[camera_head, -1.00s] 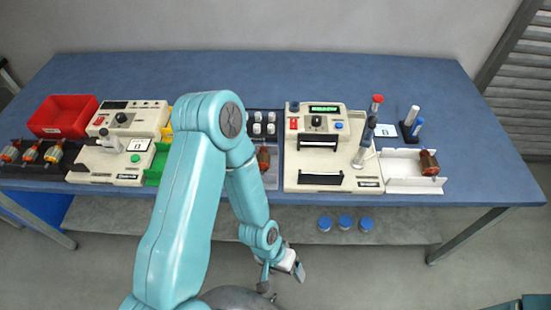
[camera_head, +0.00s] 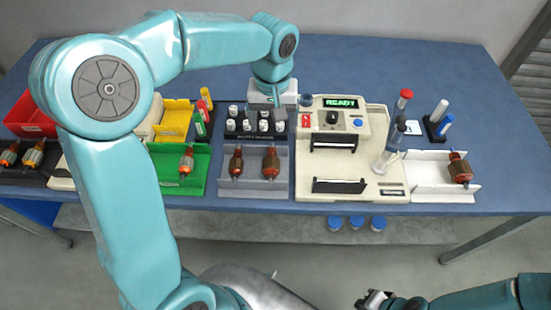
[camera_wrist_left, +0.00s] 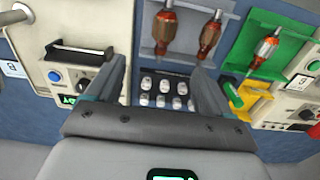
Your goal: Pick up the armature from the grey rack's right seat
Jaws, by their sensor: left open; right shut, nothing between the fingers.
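The grey rack (camera_head: 253,197) stands in the middle of the bench with an armature in each of its two seats. The right-seat armature (camera_head: 270,162) has a copper-brown body with a thin shaft; a similar armature (camera_head: 236,161) lies in the left seat. In the left wrist view, turned around, the right-seat armature (camera_wrist_left: 165,32) is on the left and its neighbour (camera_wrist_left: 209,38) on the right. My left gripper (camera_wrist_left: 160,78) is open and empty, over the capped white bottles behind the rack, apart from both armatures. My right gripper (camera_head: 375,299) is shut and empty at the bottom edge.
A tester (camera_head: 345,190) with a lit READY display stands right of the rack. A green tray (camera_head: 165,165) with an armature is on its left. White bottles (camera_head: 262,126) in a dark holder stand behind it. A white tray (camera_head: 430,192) holds another armature at far right.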

